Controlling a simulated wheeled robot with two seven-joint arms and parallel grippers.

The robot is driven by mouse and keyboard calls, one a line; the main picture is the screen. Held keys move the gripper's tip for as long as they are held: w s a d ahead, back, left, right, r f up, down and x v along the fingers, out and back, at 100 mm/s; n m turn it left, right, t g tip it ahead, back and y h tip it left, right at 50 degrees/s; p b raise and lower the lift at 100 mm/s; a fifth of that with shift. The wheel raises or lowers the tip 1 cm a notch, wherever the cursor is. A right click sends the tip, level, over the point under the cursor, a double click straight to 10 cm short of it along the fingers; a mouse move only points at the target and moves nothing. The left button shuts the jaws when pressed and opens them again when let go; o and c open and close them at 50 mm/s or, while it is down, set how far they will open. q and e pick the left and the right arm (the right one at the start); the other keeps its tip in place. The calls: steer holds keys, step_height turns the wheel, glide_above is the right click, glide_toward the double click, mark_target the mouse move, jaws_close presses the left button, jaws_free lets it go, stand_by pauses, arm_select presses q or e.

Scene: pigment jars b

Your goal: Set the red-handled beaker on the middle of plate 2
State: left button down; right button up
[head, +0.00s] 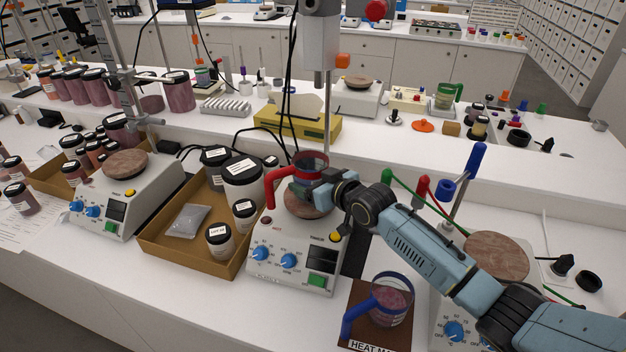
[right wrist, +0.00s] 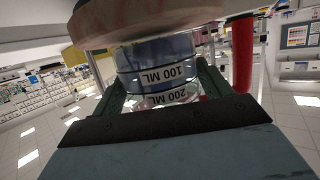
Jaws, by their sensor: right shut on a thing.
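The red-handled beaker (head: 311,162) is upright at the round brown top (head: 308,205) of the middle hotplate (head: 293,262), its red handle to the left. No plate number is readable. My right gripper (head: 308,188) is shut on the beaker's side, coming in from the right. In the right wrist view the beaker (right wrist: 158,64) sits between the fingers (right wrist: 160,92), its volume marks upside down and its red handle (right wrist: 243,55) at the right. The plate's disc (right wrist: 145,20) is close against the beaker's base; I cannot tell if they touch. My left gripper is not in view.
A blue-handled beaker (head: 392,298) stands on a brown heat mat (head: 362,338) in front right. A cardboard tray (head: 160,258) of jars is left of the middle hotplate. Other hotplates stand at left (head: 125,163) and right (head: 497,256). A metal stand (head: 327,110) rises behind.

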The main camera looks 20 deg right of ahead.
steer(key=shift+f, duration=0.1)
steer(key=o, duration=1.2)
steer(key=shift+o, duration=0.4)
steer(key=shift+f, duration=0.15)
steer(key=v, duration=1.3)
steer(key=shift+s+d+r, duration=0.15)
steer(key=shift+r, duration=0.05)
